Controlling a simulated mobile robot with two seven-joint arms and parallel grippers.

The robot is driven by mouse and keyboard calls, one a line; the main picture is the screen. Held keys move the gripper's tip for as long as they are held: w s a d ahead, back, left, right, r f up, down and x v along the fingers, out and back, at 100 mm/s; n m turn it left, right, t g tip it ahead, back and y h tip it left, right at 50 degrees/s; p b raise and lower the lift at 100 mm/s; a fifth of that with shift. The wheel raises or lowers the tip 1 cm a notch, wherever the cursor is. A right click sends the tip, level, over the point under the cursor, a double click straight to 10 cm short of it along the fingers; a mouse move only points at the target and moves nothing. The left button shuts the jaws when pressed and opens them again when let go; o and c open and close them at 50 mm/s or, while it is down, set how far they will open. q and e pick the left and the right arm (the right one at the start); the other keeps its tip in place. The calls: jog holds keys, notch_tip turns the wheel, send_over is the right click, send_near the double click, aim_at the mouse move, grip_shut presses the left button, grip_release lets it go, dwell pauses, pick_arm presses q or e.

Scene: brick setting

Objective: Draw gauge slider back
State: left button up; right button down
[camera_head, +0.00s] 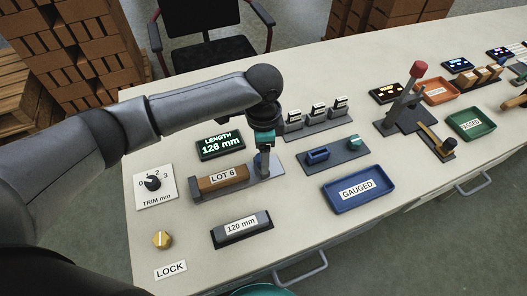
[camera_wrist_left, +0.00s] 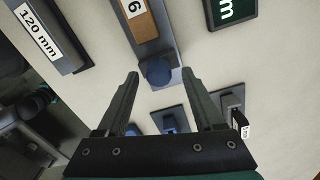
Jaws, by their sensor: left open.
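The length gauge is a grey bed (camera_head: 207,193) with a brown brick (camera_head: 222,177) labelled LOT 6 lying on it. In the left wrist view, the brick (camera_wrist_left: 138,20) lies on the bed, with the blue round slider knob (camera_wrist_left: 158,72) at its end. My left gripper (camera_head: 264,168) points down over the right end of the gauge and hides much of the slider in the head view. In the wrist view, my left gripper (camera_wrist_left: 160,78) is open, its fingertips on either side of the knob; I cannot tell whether they touch it. My right gripper is not in view.
A 120 mm block (camera_head: 241,228), a trim dial (camera_head: 153,183) and a yellow lock knob (camera_head: 161,240) are nearby on the bench. Right of the gauge are a blue GAUGED tray (camera_head: 358,190) and a grey panel (camera_head: 322,170). A red-topped lever (camera_head: 418,69) stands further right.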

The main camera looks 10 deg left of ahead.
pick_arm(q)
jog(key=shift+r, duration=0.25)
notch_tip(320, 180, up, 15)
jog(key=p, duration=0.4)
jog(key=shift+p, duration=0.3)
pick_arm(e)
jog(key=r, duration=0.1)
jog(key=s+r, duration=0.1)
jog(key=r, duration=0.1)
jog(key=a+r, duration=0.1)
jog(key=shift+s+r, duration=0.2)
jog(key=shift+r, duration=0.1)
pick_arm(q)
jog(key=shift+f, duration=0.15)
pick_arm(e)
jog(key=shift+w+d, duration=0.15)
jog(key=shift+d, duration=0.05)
